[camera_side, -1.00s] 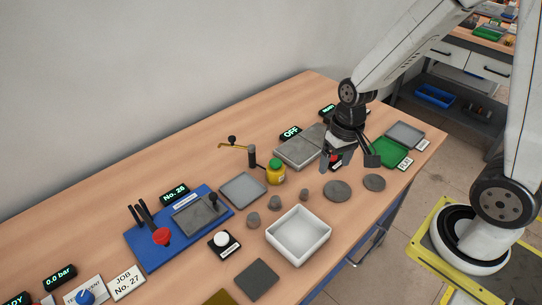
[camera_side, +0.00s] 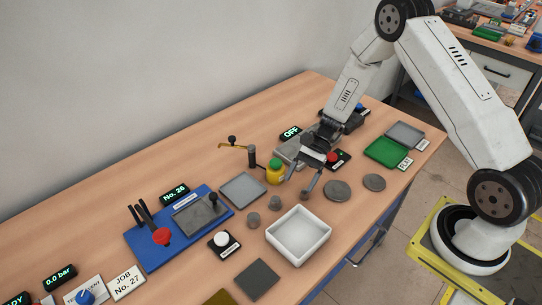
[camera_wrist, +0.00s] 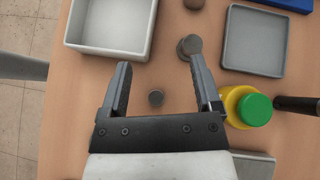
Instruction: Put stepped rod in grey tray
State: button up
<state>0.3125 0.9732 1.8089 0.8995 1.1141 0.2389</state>
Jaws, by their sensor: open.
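Several small dark grey cylinders stand between the white box and the grey tray (camera_side: 243,190). One, likely the stepped rod (camera_wrist: 190,46), has a narrower top on a wider base; it also shows in the side view (camera_side: 275,203). A shorter plain cylinder (camera_wrist: 156,98) lies below the gap between my fingers. My gripper (camera_wrist: 158,62) is open and empty above the table; its right fingertip appears close to the stepped piece, but contact is unclear. In the side view, my gripper (camera_side: 300,183) is near the yellow bottle. The grey tray (camera_wrist: 254,40) is empty.
The white box (camera_side: 299,236) is beside the cylinders. A yellow bottle with green lid (camera_side: 275,172) stands near my gripper. Another grey tray (camera_side: 405,135) and a green tray (camera_side: 387,152) lie farther right. A third cylinder (camera_side: 254,219) stands near the grey tray.

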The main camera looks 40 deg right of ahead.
aim_at(277, 198)
jog(key=w+f+m+t+y, duration=0.1)
jog(key=f, duration=0.1)
jog(key=w+d+f+m+t+y, duration=0.1)
jog(key=w+m+y, duration=0.1)
jog(key=shift+f+m, duration=0.3)
jog(key=shift+f, duration=0.05)
jog(key=shift+x, duration=3.9)
jog(key=shift+w, duration=0.2)
grip_shut()
